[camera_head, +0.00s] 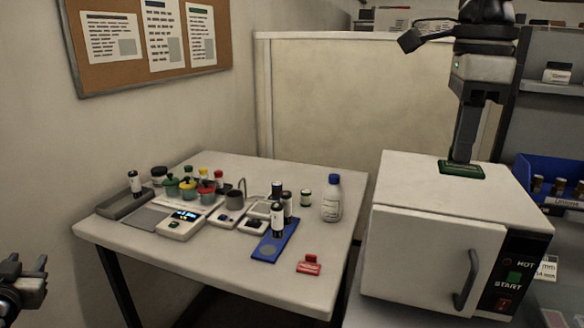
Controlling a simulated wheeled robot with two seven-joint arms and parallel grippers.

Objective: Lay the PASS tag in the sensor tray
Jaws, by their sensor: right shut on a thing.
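A flat green tag (474,171), which looks like the PASS tag, is at the top of the white oven-like box; its lettering is too small to read. My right gripper (461,158) points down and is shut on the tag. A blue tray (291,236) on the table has a dark-and-white cylinder (277,220) upright on it. A grey tray (117,210) lies at the table's left end with a small vial (135,183) in it. I cannot tell which is the sensor tray. My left gripper (36,261) is open and empty at the lower left edge.
A red tag (309,264) lies near the table's front right. A white bottle with a blue cap (332,198), several coloured pots and small instruments crowd the table (270,285). The white box (432,240) stands right of it; shelves (555,90) are beyond.

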